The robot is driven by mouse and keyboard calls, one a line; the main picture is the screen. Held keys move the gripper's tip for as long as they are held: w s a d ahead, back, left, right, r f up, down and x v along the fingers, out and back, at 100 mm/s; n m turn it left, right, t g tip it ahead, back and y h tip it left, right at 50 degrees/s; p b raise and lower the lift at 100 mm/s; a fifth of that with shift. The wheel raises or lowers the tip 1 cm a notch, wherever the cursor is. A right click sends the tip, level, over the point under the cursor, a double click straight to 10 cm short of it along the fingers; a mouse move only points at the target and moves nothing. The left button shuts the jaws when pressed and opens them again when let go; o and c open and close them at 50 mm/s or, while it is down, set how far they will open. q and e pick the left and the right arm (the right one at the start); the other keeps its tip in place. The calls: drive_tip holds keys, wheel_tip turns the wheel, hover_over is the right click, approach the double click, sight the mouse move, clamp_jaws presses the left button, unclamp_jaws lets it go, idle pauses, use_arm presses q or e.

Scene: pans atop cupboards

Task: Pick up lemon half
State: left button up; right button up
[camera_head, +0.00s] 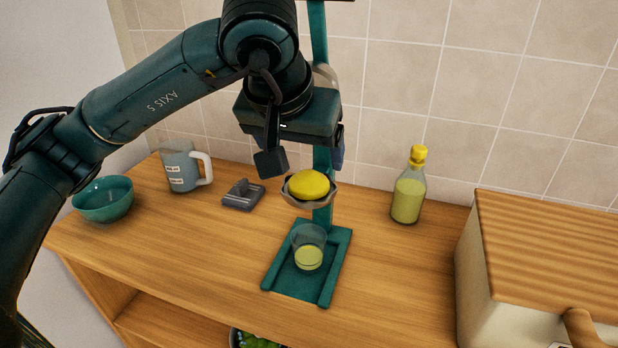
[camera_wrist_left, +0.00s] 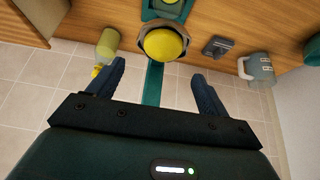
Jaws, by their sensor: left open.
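The yellow lemon half (camera_head: 309,185) sits dome up in the metal cup of a teal juicer stand (camera_head: 322,215). My left gripper (camera_head: 303,160) is open and empty, just above and behind the lemon half. In the left wrist view the lemon half (camera_wrist_left: 163,43) lies beyond the fingertips, centred between the two spread fingers of my left gripper (camera_wrist_left: 160,85), and they do not appear to touch it. A glass (camera_head: 309,247) with pale yellow-green liquid stands on the stand's base under the cup. My right gripper does not show.
A grey press-like tool (camera_head: 243,195), a mug (camera_head: 184,168) and a teal bowl (camera_head: 104,200) stand to the left on the wooden counter (camera_head: 200,240). A yellow-capped bottle (camera_head: 408,198) and a wood-topped box (camera_head: 550,250) stand to the right. The tiled wall is close behind.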

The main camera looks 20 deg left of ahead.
sight(307, 170)
use_arm(q)
drive_tip(key=x, duration=0.7)
drive_tip(key=shift+w+a+f+p, duration=0.15)
drive_tip(key=shift+w+p, duration=0.05)
drive_tip(key=shift+p, duration=0.2)
drive_tip(key=c, duration=1.1)
drive_tip(key=shift+c, duration=0.2)
